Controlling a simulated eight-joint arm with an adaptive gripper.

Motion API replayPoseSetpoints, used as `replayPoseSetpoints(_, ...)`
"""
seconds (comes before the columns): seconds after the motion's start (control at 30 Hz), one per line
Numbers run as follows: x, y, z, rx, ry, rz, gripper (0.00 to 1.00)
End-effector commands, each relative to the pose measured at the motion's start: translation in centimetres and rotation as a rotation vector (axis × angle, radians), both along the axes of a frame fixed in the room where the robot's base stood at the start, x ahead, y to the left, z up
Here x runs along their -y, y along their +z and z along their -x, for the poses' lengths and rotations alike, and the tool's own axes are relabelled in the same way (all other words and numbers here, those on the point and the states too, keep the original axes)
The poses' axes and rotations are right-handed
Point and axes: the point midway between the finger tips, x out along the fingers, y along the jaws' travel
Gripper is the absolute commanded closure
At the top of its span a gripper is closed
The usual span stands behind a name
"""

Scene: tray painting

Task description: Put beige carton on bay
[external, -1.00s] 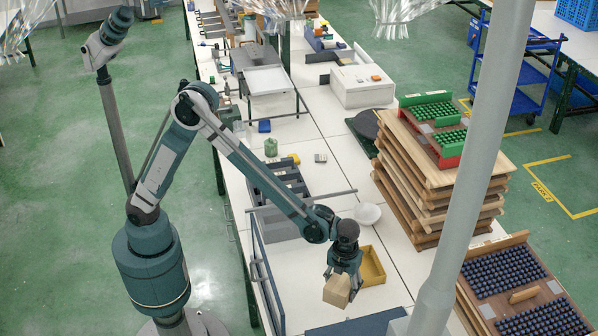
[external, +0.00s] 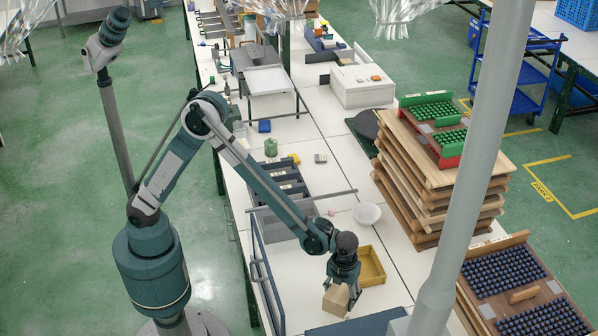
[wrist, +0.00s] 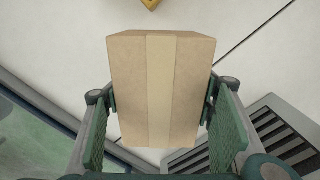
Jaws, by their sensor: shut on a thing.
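The beige carton (external: 336,301) is a plain box with a paler tape strip, seen clearly in the wrist view (wrist: 160,88). My gripper (external: 343,287) is shut on it, with one green finger pad on each side of the carton in the wrist view. In the external view the carton hangs from the fingers low over the front part of the white table; any gap beneath it is hard to judge. A flat blue-grey panel (external: 357,324) lies at the bottom edge of the external view. I cannot tell which surface is the bay.
A yellow tray (external: 379,281) stands just right of my gripper. A white bowl (external: 367,213) lies behind it. Dark slotted bins (external: 287,178) and a horizontal rail (external: 325,197) are farther back. Stacked wooden boards (external: 425,205) stand to the right.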

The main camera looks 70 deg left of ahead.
Motion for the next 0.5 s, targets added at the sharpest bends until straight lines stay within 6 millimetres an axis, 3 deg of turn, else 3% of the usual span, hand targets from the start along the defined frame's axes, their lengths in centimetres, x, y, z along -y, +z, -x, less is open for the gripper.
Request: replayPoseSetpoints(0.5, -0.01, -1.02, 0.01, 0.000, 0.000, 0.000, 0.68)
